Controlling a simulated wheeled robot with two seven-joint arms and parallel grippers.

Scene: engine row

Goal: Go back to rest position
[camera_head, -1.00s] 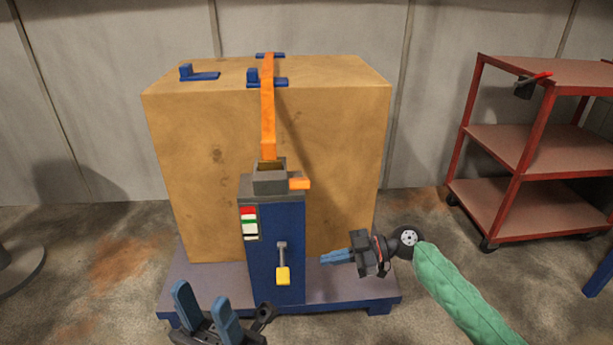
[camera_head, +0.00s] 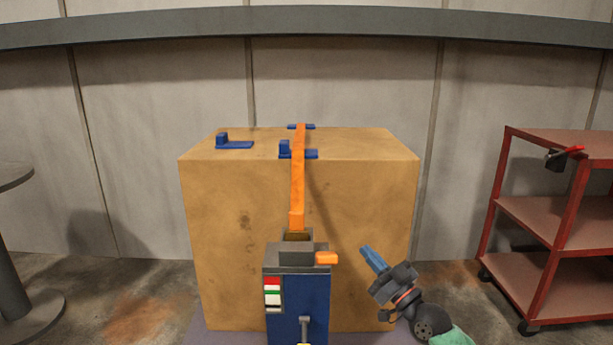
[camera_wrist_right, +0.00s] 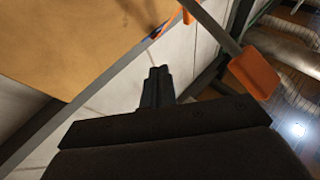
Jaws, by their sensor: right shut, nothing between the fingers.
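My right gripper (camera_head: 370,256) is in front of the right part of a big tan block (camera_head: 225,235), to the right of a blue machine post (camera_head: 290,310). Its blue fingers are together, pointing up and left, with nothing between them. The right wrist view also shows the shut fingers (camera_wrist_right: 158,82) in front of a pale wall. My left gripper is out of the head view.
An orange strap (camera_head: 297,180) runs over the block to the post's grey top (camera_head: 290,256). Blue brackets (camera_head: 236,144) sit on the block. A red shelf cart (camera_head: 540,220) stands at right, a grey round table (camera_head: 12,178) at left. Floor shows between block and cart.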

